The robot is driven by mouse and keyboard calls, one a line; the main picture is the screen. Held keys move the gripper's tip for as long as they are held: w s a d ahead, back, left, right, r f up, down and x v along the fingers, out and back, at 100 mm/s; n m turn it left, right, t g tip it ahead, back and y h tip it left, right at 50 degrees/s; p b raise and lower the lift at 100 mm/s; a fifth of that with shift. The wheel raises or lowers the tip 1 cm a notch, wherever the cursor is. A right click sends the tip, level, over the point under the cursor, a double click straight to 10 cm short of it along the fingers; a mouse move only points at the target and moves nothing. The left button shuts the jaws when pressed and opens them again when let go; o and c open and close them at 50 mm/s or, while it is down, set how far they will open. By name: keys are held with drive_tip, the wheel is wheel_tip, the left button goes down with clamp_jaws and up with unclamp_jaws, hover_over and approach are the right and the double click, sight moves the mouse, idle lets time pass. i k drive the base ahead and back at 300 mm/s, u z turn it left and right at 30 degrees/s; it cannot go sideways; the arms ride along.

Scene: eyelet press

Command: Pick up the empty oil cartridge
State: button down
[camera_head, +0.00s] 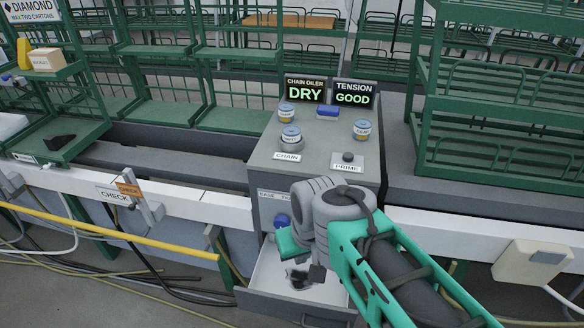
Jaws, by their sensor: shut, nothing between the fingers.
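A cartridge with a blue-white band and a grey cap (291,132) stands upright at the "CHAIN" plate on the grey console. Its small label is too small to read surely. No label clearly reads empty. My gripper (299,278) is shut and empty. It points down over the open drawer in front of the console, below and apart from the cartridges. My arm hides part of the console front.
The open drawer (262,290) has a pale inside. A blue round thing (282,222) shows by the console front. Displays read "CHAIN OILER DRY" (305,90) and "TENSION GOOD" (354,94). A dark knob (348,157) stands at "PRIME". Green racks (500,120) flank the console; a yellow rail (110,233) runs left.

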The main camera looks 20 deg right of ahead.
sight(291, 134)
drive_tip(key=u, duration=2.45)
drive_tip(key=i, duration=0.7)
drive_tip(key=z, duration=2.35)
drive_tip(key=i, duration=0.5)
drive_tip(key=u, duration=0.05)
